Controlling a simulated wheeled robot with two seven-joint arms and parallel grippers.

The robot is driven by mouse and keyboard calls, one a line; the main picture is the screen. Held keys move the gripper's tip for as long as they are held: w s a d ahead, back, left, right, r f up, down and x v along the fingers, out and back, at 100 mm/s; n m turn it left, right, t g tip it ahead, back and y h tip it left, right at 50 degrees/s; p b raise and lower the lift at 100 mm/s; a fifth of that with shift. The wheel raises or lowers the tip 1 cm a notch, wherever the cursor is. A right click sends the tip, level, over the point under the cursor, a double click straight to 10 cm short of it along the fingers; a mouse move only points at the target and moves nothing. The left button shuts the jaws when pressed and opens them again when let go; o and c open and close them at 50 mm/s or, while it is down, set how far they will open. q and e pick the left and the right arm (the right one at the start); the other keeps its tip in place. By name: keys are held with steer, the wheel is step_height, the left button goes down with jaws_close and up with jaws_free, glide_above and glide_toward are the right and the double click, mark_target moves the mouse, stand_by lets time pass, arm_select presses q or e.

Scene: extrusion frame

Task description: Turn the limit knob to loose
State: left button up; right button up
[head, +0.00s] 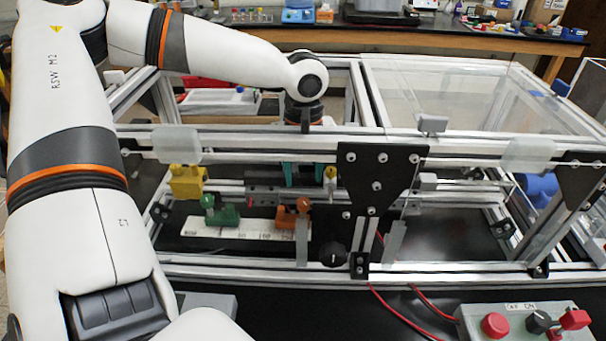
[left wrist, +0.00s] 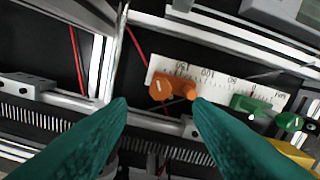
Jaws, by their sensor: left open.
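An orange stop (head: 291,215) with a rounded orange knob (head: 303,204) sits at the high-number end of a white ruler (head: 245,233) inside the frame. A green stop (head: 222,215) with its own green knob (head: 208,200) sits farther left. No label shows which is the limit knob. My left gripper (head: 303,176) reaches down through the frame from behind, teal fingers pointing down, open and empty. In the left wrist view, the orange stop (left wrist: 162,88) and its knob (left wrist: 189,94) lie beyond the gap between the spread fingertips (left wrist: 158,104). My right gripper is out of view.
A black dial (head: 332,254) with a white mark is on the front, beside a black bracket plate (head: 380,172). A yellow block (head: 187,181) is at left. Aluminium rails surround the work area. A control box (head: 515,322) with red buttons stands front right.

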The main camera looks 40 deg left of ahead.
arm_select(q)
step_height(320, 180, down, 6)
steer(key=shift+r, duration=0.15)
steer(key=shift+f, duration=0.4)
steer(key=c, duration=1)
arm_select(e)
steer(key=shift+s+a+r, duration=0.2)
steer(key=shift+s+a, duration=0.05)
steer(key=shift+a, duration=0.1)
